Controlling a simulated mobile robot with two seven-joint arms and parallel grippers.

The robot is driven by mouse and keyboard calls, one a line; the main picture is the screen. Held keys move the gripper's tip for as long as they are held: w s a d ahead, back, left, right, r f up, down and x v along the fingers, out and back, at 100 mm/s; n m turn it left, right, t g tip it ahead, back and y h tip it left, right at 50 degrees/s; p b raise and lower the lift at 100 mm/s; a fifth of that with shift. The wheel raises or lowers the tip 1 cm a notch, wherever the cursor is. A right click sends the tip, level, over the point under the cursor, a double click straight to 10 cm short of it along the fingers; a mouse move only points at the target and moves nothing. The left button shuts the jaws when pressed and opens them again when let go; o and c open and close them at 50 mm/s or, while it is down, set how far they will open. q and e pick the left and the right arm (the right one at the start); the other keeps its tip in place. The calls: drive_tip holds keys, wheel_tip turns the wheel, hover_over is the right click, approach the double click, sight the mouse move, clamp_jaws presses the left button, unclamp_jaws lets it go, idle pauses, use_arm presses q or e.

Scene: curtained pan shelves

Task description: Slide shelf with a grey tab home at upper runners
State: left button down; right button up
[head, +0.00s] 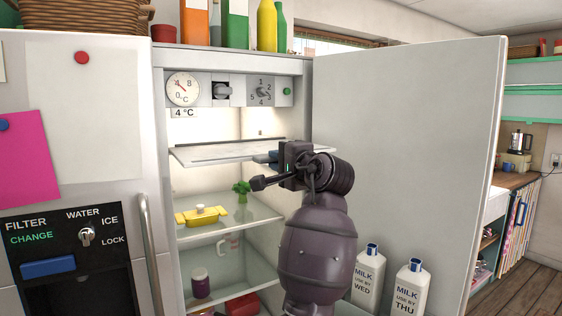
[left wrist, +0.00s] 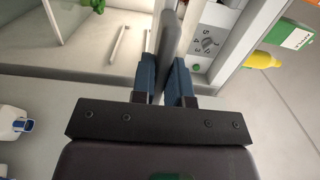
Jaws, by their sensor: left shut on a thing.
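The shelf (head: 215,153) is a pale, flat panel in the upper part of the open fridge, below the control panel. A dark strip runs along its back edge. My left gripper (head: 266,159) is shut on the shelf's front edge near its right end. Pale strips (left wrist: 119,44) show on the fridge wall in the wrist view. My right gripper is not in view.
A purple jar (head: 201,283) stands below. The open door (head: 410,150), with milk bottles (head: 368,272), bounds the right side. Bottles stand on top of the fridge.

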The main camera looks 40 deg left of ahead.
sight(241, 145)
use_arm(q)
drive_tip(key=shift+w+d+x, duration=0.1)
drive_tip(key=shift+w+x, duration=0.15)
drive_tip(key=shift+x, duration=3.45)
drive_tip(key=shift+w+d+x, duration=0.1)
drive_tip(key=shift+w+x, duration=0.1)
drive_tip(key=shift+x, duration=3.5)
drive_tip(key=shift+w+d+x, duration=0.1)
drive_tip(key=shift+w+x, duration=0.15)
drive_tip(key=shift+x, duration=3.45)
drive_tip(key=shift+w+a+f, duration=0.15)
drive_tip(key=shift+a, duration=0.25)
drive_tip(key=c, duration=1.1)
unclamp_jaws()
drive_tip(key=shift+o, duration=0.2)
drive_tip(key=shift+d+f, duration=0.1)
drive_tip(key=shift+f, duration=0.05)
